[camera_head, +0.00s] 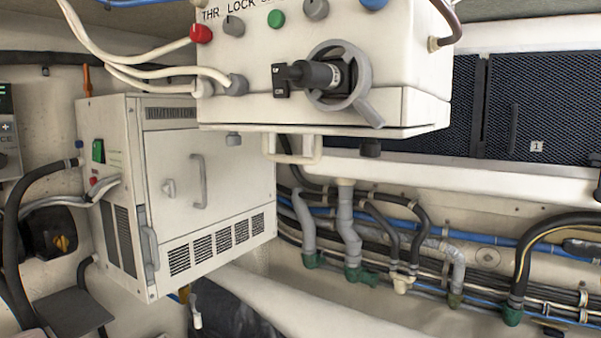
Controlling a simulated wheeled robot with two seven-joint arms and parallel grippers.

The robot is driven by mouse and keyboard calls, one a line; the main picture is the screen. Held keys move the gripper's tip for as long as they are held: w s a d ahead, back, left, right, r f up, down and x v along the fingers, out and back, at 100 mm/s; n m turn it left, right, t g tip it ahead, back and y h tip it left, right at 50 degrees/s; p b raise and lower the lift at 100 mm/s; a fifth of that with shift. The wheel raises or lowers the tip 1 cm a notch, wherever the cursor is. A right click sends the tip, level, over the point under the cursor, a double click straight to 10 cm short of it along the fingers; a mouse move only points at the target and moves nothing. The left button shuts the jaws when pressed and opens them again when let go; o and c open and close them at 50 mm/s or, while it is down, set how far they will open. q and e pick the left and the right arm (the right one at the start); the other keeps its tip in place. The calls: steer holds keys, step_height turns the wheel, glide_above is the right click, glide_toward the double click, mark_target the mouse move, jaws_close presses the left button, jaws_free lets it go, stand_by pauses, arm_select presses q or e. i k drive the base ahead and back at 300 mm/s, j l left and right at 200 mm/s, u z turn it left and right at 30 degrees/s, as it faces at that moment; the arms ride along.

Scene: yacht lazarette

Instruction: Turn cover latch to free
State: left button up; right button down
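A cream control box (300,70) hangs at the top centre, with the words "THR" and "LOCK" partly visible on its face. A black rotary knob (318,75) projects from its front. A grey ring with a lever arm (362,105) surrounds the knob, and its arm points down and right. A small black block (282,80) with tiny lettering sits at the knob's left end. I cannot tell for certain which part is the cover latch. Neither of my grippers shows in the head view.
A white vented cabinet (185,195) with a handle stands below left. White cables (130,72) run to the box's left side. Grey pipes and dark hoses (350,235) line the lower right wall. Dark mesh panels (545,105) are at the right.

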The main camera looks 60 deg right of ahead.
mark_target(170, 189)
steer(key=l+z, duration=0.15)
steer(key=z, duration=1.35)
steer(key=u, duration=0.45)
